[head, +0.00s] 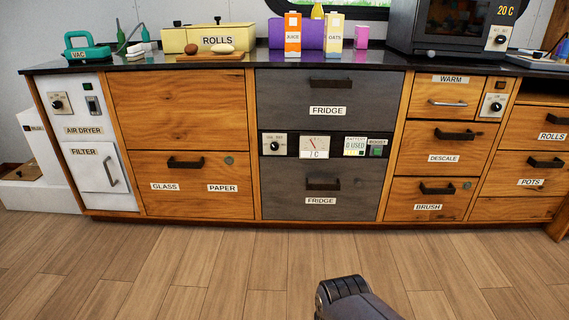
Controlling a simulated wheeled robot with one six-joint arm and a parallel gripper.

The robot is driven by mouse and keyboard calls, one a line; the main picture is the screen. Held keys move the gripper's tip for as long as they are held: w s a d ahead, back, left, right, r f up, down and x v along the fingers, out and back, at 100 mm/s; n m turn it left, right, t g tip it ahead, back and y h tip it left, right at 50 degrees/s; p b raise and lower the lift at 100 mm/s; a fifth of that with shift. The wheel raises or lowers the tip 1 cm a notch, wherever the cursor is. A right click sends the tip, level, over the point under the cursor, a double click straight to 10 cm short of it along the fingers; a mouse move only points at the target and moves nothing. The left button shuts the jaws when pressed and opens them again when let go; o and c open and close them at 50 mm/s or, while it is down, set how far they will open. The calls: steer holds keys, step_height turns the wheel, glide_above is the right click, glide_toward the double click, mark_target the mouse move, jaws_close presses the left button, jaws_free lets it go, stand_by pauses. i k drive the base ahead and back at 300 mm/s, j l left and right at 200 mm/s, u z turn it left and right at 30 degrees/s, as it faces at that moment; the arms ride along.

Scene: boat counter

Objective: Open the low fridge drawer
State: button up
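The low fridge drawer (285,203) is a dark grey front labelled FRIDGE in the head view, flush with the counter and shut. Its dark handle (323,184) sits near its top, above the label. A second grey FRIDGE drawer (285,92) is above it, also shut, with a control strip (345,146) between them. Part of my arm ends in a dark piece at the bottom, right of centre, over the floor, well short of the drawer. My gripper's fingers cannot be made out.
The wooden floor (190,265) before the counter is clear. Wooden drawers flank the fridge: GLASS and PAPER (235,202) on the left, BRUSH (460,200) on the right. Cartons, a yellow ROLLS box (180,40) and an oven (430,25) stand on the dark countertop.

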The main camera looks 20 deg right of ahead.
mark_target(293, 187)
steer(key=i, duration=0.9)
steer(key=i+z, duration=0.15)
steer(key=i, duration=0.8)
